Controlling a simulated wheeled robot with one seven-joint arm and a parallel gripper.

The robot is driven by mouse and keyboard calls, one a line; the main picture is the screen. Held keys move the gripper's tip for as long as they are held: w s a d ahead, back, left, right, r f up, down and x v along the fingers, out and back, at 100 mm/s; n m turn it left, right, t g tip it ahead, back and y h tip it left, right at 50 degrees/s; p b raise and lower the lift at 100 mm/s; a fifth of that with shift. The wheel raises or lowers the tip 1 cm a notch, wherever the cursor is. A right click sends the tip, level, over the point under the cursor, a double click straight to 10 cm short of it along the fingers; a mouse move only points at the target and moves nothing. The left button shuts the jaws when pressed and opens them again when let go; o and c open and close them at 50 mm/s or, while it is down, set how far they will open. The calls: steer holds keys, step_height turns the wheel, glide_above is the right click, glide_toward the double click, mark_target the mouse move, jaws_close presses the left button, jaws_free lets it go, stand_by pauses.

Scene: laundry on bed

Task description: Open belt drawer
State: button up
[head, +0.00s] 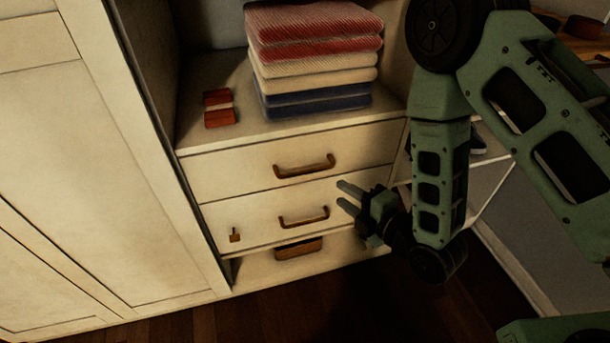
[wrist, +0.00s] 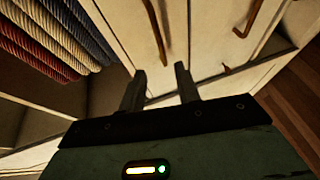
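A cream cabinet holds a top drawer (head: 230,172) and a second drawer (head: 260,215), both shut. The top drawer has a brown bar handle (head: 304,167); the second has a similar handle (head: 304,218) and a small brown mark (head: 235,235) at its lower left. No label naming the belt drawer is readable. My gripper (head: 348,197) is open and empty, just right of the second drawer's handle and apart from it. In the wrist view, my gripper's two fingers (wrist: 160,84) are spread, with the drawer handles (wrist: 157,32) (wrist: 252,18) beyond them.
Folded red, cream and blue cloths (head: 312,62) are stacked on the cabinet top beside small red-brown pieces (head: 219,108). Below the second drawer is a recess with another brown handle-like piece (head: 298,249). A tall cream door (head: 80,170) stands left. Dark wooden floor (head: 330,310) lies in front.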

mark_target(307, 170)
steer(key=x, duration=1.3)
steer(key=shift+w+a, duration=0.15)
steer(key=shift+w, duration=0.15)
jaws_close()
